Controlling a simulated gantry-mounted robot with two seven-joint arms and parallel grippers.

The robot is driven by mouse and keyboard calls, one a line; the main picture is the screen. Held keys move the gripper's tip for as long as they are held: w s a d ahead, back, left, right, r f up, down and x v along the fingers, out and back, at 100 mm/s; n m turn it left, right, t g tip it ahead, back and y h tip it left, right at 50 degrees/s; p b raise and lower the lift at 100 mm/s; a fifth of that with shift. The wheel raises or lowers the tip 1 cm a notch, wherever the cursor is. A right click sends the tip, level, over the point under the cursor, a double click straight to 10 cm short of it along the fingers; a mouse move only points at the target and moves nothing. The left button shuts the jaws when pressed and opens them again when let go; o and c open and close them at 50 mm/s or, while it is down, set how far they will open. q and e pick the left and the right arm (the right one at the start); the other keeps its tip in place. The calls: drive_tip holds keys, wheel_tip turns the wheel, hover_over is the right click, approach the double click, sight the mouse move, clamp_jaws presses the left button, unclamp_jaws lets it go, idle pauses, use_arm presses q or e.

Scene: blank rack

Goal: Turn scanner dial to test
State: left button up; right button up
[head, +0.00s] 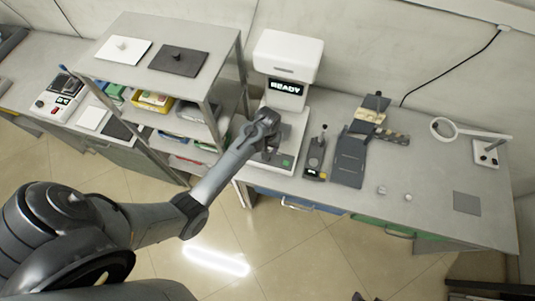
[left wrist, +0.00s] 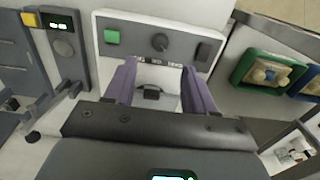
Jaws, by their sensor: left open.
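The scanner (head: 288,55) is a white machine on the bench with a dark display reading READY. Its front panel shows in the left wrist view (left wrist: 135,24), with a green button (left wrist: 112,36), a round dark dial (left wrist: 160,41) in the middle and a dark switch (left wrist: 203,52). Small labels under the dial are too small to read surely. My left gripper (head: 266,122) is at the scanner, hiding part of its base. In the left wrist view its two fingers (left wrist: 160,70) are apart and empty, pointing toward the panel, with the dial beyond and between them. My right gripper is not seen.
A metal shelf rack (head: 212,80) with bins stands left of the scanner, close to my left arm. A handheld device (head: 316,155) and a dark folding stand (head: 350,158) are to the right. The front right bench is mostly clear.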

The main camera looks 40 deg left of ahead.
use_arm(q)
wheel_tip(320, 180, down, 9)
drive_tip(key=shift+r+b, duration=0.1)
drive_tip(key=shift+b, duration=0.2)
clamp_jaws()
idle(0.5)
